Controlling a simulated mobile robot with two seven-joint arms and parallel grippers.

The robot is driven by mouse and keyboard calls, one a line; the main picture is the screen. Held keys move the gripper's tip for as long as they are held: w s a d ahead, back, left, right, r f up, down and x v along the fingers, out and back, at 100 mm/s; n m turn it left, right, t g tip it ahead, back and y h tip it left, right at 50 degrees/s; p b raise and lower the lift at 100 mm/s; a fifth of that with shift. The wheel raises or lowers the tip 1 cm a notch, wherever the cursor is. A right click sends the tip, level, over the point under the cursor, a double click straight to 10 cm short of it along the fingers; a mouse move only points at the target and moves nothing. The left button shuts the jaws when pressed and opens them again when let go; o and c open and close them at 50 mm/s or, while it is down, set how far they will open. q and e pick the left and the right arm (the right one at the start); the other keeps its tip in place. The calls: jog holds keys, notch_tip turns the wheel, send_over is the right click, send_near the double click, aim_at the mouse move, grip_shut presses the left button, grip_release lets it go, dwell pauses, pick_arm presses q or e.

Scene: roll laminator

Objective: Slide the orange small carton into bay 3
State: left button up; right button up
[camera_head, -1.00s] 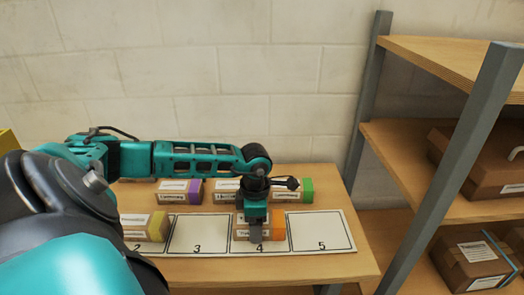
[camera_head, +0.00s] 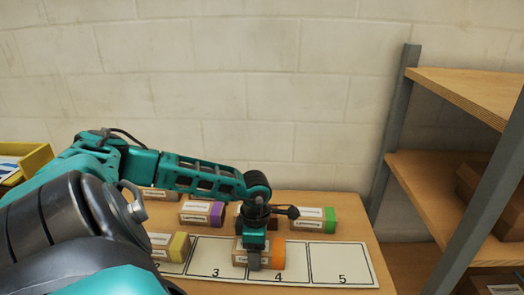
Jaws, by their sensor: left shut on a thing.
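The orange small carton (camera_head: 277,253) is a brown box with an orange end and a white label. It lies on the white numbered mat (camera_head: 372,280), over the upper part of bay 4, with its left end near the line between bays 3 and 4. My left gripper (camera_head: 254,262) points down and is shut on the carton, hiding part of it. Bay 3 (camera_head: 215,258) is empty. My right gripper is not in view.
A yellow-ended carton (camera_head: 178,246) stands in bay 2, left of bay 3. Behind the mat are a purple-ended carton (camera_head: 203,214) and a green-ended carton (camera_head: 316,220). Bay 5 (camera_head: 340,262) is empty. A shelf rack (camera_head: 440,190) stands at the right.

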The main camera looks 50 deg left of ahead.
aim_at(217, 256)
pick_arm(q)
jog(key=shift+s+a+p, duration=0.1)
jog(key=shift+s+a, duration=1)
jog(key=shift+s, duration=0.2)
jog(key=shift+s+a+p, duration=0.1)
jog(key=shift+s+a, duration=1)
jog(key=shift+s, duration=0.25)
jog(key=shift+s+a+p, duration=0.1)
jog(key=shift+s+a, duration=1)
jog(key=shift+s, duration=0.2)
jog(key=o, duration=1.2)
jog(key=shift+o, duration=0.3)
jog(key=shift+r, duration=3.05)
